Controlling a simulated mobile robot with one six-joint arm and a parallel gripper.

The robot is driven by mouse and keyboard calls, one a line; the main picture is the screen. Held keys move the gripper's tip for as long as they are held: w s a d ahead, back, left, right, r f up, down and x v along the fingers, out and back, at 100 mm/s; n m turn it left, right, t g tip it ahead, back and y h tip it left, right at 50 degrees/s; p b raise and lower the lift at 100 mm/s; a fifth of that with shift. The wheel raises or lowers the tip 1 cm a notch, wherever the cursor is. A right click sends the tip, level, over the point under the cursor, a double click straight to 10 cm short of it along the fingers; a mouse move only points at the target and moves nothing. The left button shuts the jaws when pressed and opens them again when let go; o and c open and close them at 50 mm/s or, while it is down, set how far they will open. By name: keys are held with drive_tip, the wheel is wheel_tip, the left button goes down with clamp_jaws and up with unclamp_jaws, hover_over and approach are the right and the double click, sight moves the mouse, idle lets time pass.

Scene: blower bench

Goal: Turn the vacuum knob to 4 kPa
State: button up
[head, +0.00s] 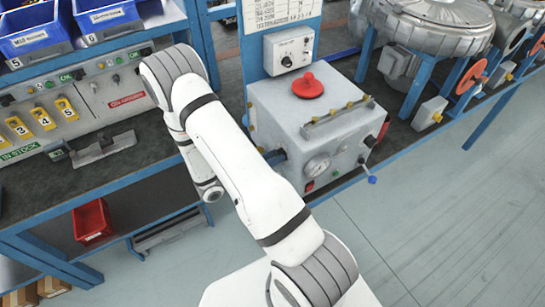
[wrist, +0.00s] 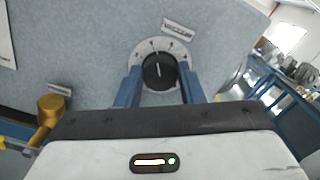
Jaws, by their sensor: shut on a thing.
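The vacuum knob (wrist: 156,73) is black with a white pointer line. It sits on a round white dial (wrist: 139,50) on a grey panel in the wrist view. The line points nearly straight up, tipped slightly left; the scale figures are too small to read. A label (wrist: 177,28) above seems to read "VACUUM". My gripper (wrist: 158,80) has its two blue fingers on either side of the knob and is shut on it.
The grey box carries a red button (head: 307,85), a round gauge (head: 317,165) and a rail of brass fittings. A brass part (wrist: 50,106) stands left of my fingers. A control box (head: 290,50) is behind, and a large blower (head: 430,25) is at right.

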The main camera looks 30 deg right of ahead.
drive_tip(key=shift+r+n, duration=0.1)
drive_tip(key=shift+n, duration=0.5)
drive_tip(key=o, duration=1)
drive_tip(key=a+b, duration=0.2)
drive_tip(key=a, duration=0.5)
drive_tip(key=shift+a, duration=0.35)
drive_tip(key=shift+s, duration=0.1)
